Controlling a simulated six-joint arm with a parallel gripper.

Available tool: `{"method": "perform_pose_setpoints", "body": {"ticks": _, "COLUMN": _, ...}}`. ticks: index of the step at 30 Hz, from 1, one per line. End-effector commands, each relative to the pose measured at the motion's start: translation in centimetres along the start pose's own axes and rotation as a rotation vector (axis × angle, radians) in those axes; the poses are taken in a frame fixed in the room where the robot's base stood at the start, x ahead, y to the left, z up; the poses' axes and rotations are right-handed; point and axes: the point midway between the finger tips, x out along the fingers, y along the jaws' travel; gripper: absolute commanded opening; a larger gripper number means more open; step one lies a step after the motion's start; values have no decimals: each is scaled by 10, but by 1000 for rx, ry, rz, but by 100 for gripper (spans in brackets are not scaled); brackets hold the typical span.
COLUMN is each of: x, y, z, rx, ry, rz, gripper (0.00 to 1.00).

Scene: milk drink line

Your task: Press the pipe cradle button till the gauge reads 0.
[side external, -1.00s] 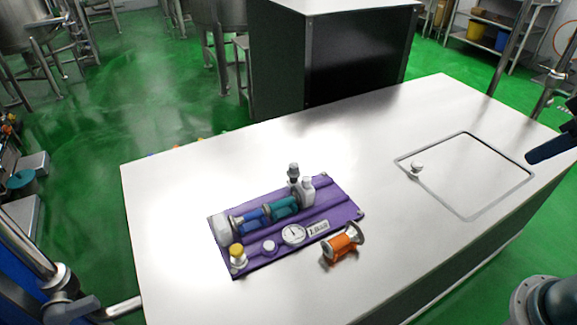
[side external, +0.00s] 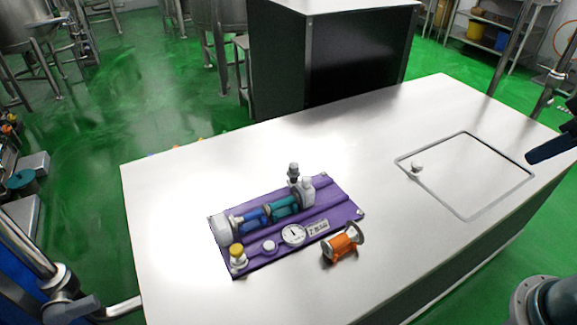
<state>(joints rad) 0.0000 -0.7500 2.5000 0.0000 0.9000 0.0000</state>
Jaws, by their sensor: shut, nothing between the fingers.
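The purple pipe cradle (side external: 345,212) lies on the white worktop and holds a pipe line with blue (side external: 255,217) and teal (side external: 285,206) sections. Along its front edge are a yellow-topped knob (side external: 237,250), a round pale button (side external: 269,247) and a round white gauge (side external: 293,234). The gauge's reading is too small to tell. A small light label (side external: 318,228) sits beside it. My gripper (side external: 545,150) shows as a dark blue, shut tip at the right edge, well apart from the cradle. The rest of it is cut off by the frame.
An orange spool-like fitting (side external: 341,248) with a metal flange stands just right of the cradle's front edge. A square outlined panel (side external: 475,185) with a small white knob (side external: 416,167) is set in the worktop's right part. The worktop between is clear.

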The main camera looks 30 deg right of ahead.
Motion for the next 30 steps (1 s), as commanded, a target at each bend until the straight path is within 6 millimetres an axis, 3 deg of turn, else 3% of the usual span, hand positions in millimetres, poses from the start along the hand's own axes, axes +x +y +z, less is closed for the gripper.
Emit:
{"method": "perform_pose_setpoints", "body": {"ticks": 11, "x": 8, "y": -6, "z": -18, "rx": -66, "ry": 8, "rz": -15, "gripper": 0}}
{"method": "perform_pose_setpoints", "body": {"ticks": 30, "x": 70, "y": -52, "z": -108, "rx": -423, "ry": 84, "rz": -100, "gripper": 0}}
